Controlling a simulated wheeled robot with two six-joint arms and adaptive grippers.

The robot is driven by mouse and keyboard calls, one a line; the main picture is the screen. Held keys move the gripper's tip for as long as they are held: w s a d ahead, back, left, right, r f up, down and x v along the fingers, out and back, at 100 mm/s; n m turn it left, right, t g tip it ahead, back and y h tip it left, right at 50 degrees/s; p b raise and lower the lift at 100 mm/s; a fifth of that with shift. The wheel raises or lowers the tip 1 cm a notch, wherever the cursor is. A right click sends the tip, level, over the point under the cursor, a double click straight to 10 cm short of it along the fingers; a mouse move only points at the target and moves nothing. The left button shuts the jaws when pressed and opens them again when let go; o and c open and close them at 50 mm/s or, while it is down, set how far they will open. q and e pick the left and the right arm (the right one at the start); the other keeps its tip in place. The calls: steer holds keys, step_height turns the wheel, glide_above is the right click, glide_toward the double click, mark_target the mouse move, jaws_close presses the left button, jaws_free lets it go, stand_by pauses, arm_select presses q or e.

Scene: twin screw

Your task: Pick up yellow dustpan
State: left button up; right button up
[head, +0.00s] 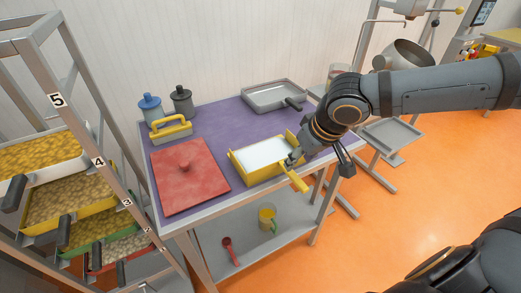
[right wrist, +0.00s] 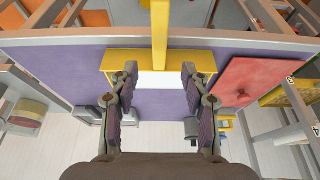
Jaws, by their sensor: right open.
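The yellow dustpan (head: 263,173) lies on the purple table top near its front edge, with a white inner surface. Its yellow handle (head: 293,180) sticks out past the table edge. In the right wrist view the handle (right wrist: 160,25) runs up from the yellow rim, centred between the fingers. My right gripper (head: 316,158) is open and empty, close to the handle end of the dustpan. My left gripper is not in view.
Behind are a yellow-handled tool (head: 170,129), blue (head: 150,107) and dark (head: 182,101) canisters, and a grey tray (head: 272,96). A metal rack (head: 62,105) with filled trays stands left. A mug (head: 267,217) and red scoop (head: 230,248) are on the lower shelf.

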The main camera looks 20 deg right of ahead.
mark_target(294, 175)
steer(key=shift+s+r, duration=0.15)
steer(key=shift+s, duration=0.2)
steer(key=shift+s+d, duration=0.15)
steer(key=shift+s, duration=0.35)
step_height(294, 175, down, 3)
steer(key=shift+w+r+b, duration=0.15)
steer(key=shift+b, duration=0.25)
steer(key=shift+w+a+f, duration=0.2)
steer(key=shift+w+f, duration=0.75)
steer(key=shift+f, duration=0.25)
steer(key=b+x, duration=0.1)
steer(key=x, duration=0.3)
steer(key=shift+s+d+b, duration=0.1)
steer(key=shift+b, duration=0.2)
steer(key=shift+w+f, duration=0.3)
steer(key=shift+s+r, duration=0.1)
steer(key=shift+s, duration=0.1)
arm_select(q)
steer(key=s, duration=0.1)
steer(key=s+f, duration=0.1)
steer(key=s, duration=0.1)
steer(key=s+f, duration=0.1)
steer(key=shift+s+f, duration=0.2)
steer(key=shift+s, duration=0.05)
